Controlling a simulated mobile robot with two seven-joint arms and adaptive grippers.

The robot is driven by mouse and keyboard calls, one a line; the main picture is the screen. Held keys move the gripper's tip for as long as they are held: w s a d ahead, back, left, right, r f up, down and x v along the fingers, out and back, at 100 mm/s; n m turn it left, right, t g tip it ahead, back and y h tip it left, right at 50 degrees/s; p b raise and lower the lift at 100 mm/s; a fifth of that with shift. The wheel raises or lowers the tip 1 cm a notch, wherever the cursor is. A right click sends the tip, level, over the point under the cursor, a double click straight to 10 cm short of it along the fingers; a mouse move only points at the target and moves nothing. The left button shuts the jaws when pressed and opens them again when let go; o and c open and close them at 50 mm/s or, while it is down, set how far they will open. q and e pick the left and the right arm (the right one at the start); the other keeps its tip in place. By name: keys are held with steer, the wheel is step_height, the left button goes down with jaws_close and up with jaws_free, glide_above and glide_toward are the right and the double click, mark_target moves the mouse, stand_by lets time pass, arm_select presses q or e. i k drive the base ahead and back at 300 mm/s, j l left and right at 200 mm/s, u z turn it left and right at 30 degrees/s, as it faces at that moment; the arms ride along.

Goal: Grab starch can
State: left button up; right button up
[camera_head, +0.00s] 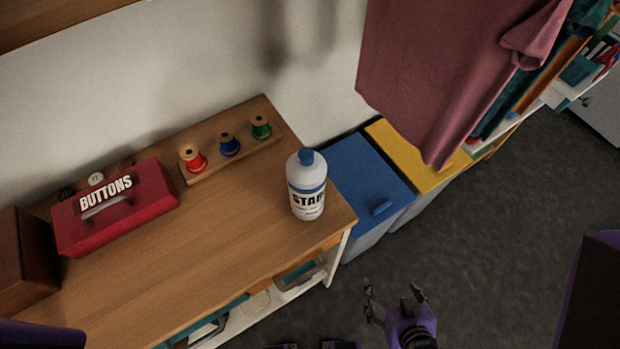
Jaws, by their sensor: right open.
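The starch can (306,190) is a white bottle with a blue cap and a label that reads "STAR" in part. It stands upright near the right end of the wooden table (200,265). My right gripper (392,293) is low in the view, in front of and to the right of the table's right end. Its fingers are spread and empty, clear of the can. My left gripper cannot be made out; only a dark purple part of my body shows at the bottom left corner.
A red buttons box (150,205) and a rack with red, blue and green thread spools (229,145) sit on the table. Blue (355,180) and yellow (405,150) bins stand right of it. A pink cloth (450,70) hangs above. Open floor lies at right.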

mark_target(307, 185)
steer(key=k, duration=2)
